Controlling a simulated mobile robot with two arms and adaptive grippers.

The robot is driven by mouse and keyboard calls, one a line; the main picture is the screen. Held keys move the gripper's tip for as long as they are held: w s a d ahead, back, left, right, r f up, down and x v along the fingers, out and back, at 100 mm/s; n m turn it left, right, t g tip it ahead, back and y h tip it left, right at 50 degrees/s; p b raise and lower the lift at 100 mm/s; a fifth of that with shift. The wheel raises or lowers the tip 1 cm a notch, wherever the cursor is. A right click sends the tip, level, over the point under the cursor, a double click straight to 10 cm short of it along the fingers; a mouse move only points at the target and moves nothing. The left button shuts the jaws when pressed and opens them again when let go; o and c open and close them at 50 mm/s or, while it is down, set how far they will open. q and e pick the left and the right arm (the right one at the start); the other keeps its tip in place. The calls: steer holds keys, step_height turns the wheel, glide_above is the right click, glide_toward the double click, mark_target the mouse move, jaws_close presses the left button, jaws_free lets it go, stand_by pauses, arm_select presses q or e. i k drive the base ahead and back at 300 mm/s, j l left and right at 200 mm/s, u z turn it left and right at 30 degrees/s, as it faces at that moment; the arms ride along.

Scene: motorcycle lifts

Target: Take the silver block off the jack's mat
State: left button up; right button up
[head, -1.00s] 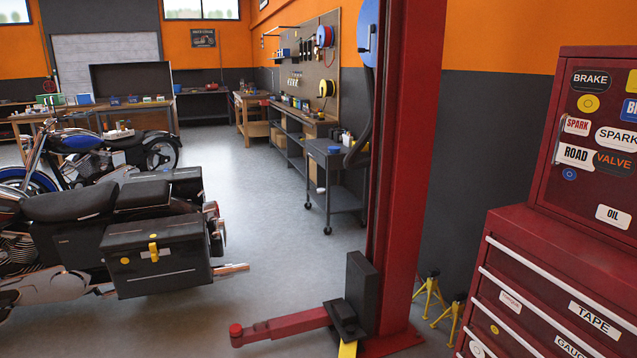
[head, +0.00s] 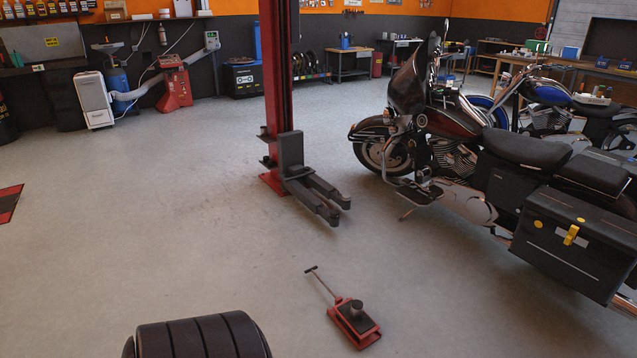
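A low red floor jack (head: 343,330) stands on the grey floor at the lower middle of the head view. Its long thin handle points up and to the left. A dark mat (head: 366,326) covers its top. A small greyish cylinder-like block (head: 356,307), which looks like the silver block, sits on the mat near the handle end. Neither of my grippers shows in the head view.
A black ribbed rounded thing, perhaps tyres (head: 200,338), stands at the bottom left. A red lift post (head: 277,90) with dark arms (head: 318,195) stands behind the jack. A motorcycle (head: 490,165) stands to the right. The floor around the jack is open.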

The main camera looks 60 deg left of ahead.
mark_target(356, 313)
steer(key=u, duration=1.65)
steer(key=i+j+z, duration=0.15)
steer(key=z, duration=0.2)
steer(key=i+j+z, duration=0.1)
steer(key=j+z, duration=0.25)
steer(key=i+j+z, duration=0.1)
steer(key=z, duration=0.25)
steer(key=j, duration=0.1)
